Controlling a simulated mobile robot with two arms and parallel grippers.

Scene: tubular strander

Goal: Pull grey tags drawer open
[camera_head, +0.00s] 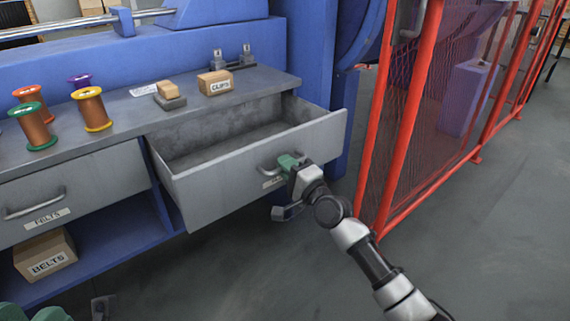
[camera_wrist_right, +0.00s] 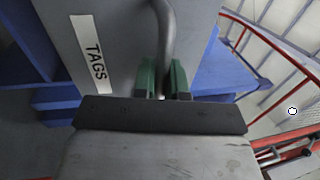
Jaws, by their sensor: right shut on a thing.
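The grey tags drawer (camera_head: 215,192) stands pulled well out of the blue bench in the head view, and its inside looks empty. Its label (camera_wrist_right: 91,50) reads TAGS in the right wrist view; in the head view my gripper partly covers it. The metal bar handle (camera_wrist_right: 166,30) is on the drawer's front. My right gripper (camera_head: 290,162) is shut on this handle, with its green fingers (camera_wrist_right: 163,80) on either side of the bar. At the lower left of the head view, green and dark parts that may be my left arm show, but no clear left fingertips.
A closed grey drawer labelled FELTS (camera_head: 75,190) is to the left, above a BELTS box (camera_head: 45,254). Several spools, a CLIPS box (camera_head: 215,83) and a small block (camera_head: 169,94) stand on the bench top (camera_head: 125,112). A red mesh fence (camera_head: 395,130) stands close at right. The floor (camera_head: 490,230) in front is clear.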

